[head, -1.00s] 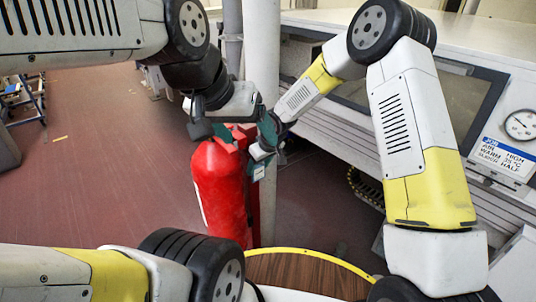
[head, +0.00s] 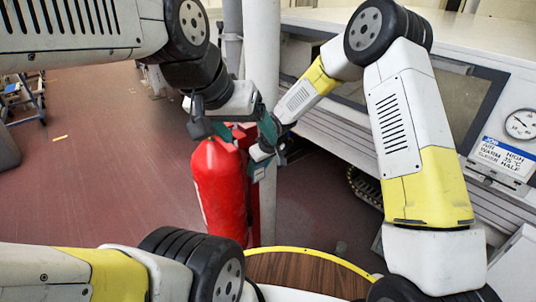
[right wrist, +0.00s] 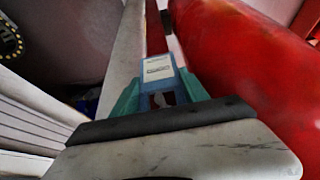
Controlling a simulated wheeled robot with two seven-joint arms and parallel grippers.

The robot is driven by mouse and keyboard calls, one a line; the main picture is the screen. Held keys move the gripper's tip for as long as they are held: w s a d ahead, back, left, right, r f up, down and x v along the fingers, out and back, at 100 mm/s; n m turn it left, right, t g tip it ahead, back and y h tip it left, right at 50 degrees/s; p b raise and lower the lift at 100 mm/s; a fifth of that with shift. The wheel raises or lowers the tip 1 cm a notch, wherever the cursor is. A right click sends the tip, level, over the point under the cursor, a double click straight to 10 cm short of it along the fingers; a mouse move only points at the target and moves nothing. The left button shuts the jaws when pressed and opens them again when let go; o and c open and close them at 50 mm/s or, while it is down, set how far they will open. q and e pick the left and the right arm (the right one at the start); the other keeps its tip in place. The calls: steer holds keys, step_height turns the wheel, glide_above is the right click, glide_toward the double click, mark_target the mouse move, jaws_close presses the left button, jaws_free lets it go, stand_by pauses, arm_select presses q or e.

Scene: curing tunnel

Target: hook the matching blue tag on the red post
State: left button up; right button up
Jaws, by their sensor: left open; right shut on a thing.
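My right gripper (head: 264,156) is shut on a blue tag (right wrist: 158,88) with white labels, whose print is too small to read. In the head view only a small pale part of the tag (head: 258,173) shows below the fingers. My left gripper (head: 238,133) is open just above and left of the right one, over the top of a red cylinder (head: 218,185). The red post (head: 254,205) stands upright behind the cylinder, largely hidden by it and the grippers. In the right wrist view a red strip of it (right wrist: 155,28) shows beyond the tag.
A grey pole (head: 262,60) rises behind the grippers. Floor on the left is mostly clear.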

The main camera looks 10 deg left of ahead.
steer(key=shift+f, duration=0.4)
stand_by(0.4)
steer(key=o, duration=1.6)
steer(key=shift+o, duration=0.2)
steer(key=shift+r, duration=0.1)
